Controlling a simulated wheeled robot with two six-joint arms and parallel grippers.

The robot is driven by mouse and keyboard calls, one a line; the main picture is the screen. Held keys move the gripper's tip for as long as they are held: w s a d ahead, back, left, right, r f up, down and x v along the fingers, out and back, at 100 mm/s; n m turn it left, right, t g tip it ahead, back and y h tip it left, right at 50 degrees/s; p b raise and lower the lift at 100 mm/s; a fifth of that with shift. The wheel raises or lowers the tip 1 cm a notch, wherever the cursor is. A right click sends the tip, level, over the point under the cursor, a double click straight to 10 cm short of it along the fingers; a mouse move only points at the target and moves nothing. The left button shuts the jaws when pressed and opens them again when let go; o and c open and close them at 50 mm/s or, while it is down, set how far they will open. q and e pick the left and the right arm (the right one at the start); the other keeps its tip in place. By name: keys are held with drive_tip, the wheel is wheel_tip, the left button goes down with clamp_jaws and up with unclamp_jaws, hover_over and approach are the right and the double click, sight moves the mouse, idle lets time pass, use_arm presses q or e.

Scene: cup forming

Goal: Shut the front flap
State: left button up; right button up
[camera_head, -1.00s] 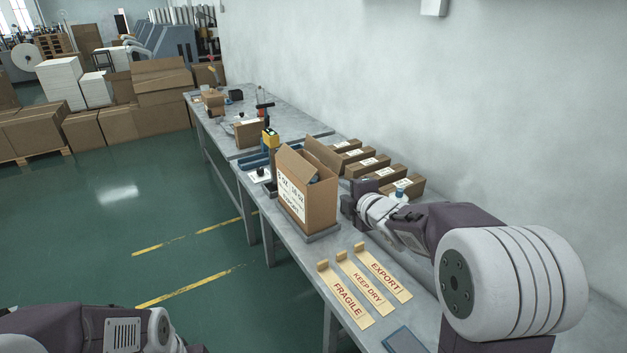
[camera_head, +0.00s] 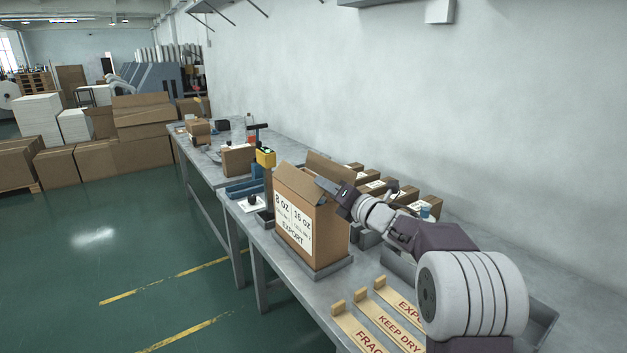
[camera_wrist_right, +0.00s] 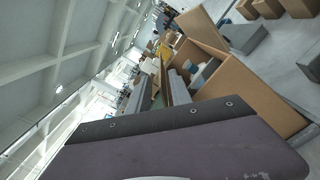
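The open carton (camera_head: 325,232) stands on the near bench, its "8 oz / 16 oz EXPORT" label facing front-left. One flap (camera_head: 297,184) stands up and leans above the labelled side; another (camera_head: 329,168) stands raised at the far side. I cannot tell for certain which is the front flap. My right gripper (camera_head: 322,184) is at the carton's open top, its fingertips close to the near flap. The right wrist view shows the carton's wall (camera_wrist_right: 238,88) and open inside beside the gripper. Finger spacing and contact are unclear. My left gripper is out of view.
A grey plate (camera_head: 333,268) lies under the carton. Label strips (camera_head: 392,328) on small holders lie in front of it. Several small cartons (camera_head: 428,206) stand behind my right arm. A yellow-topped tool (camera_head: 265,158) stands just left of the carton. The wall bounds the bench's back.

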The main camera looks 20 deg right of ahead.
sight(297, 180)
drive_tip(key=x, duration=0.5)
drive_tip(key=shift+w+a+p, duration=0.1)
drive_tip(key=shift+w+p, duration=0.25)
drive_tip(key=shift+p, duration=0.05)
drive_tip(key=shift+s, duration=0.1)
clamp_jaws()
idle(0.9)
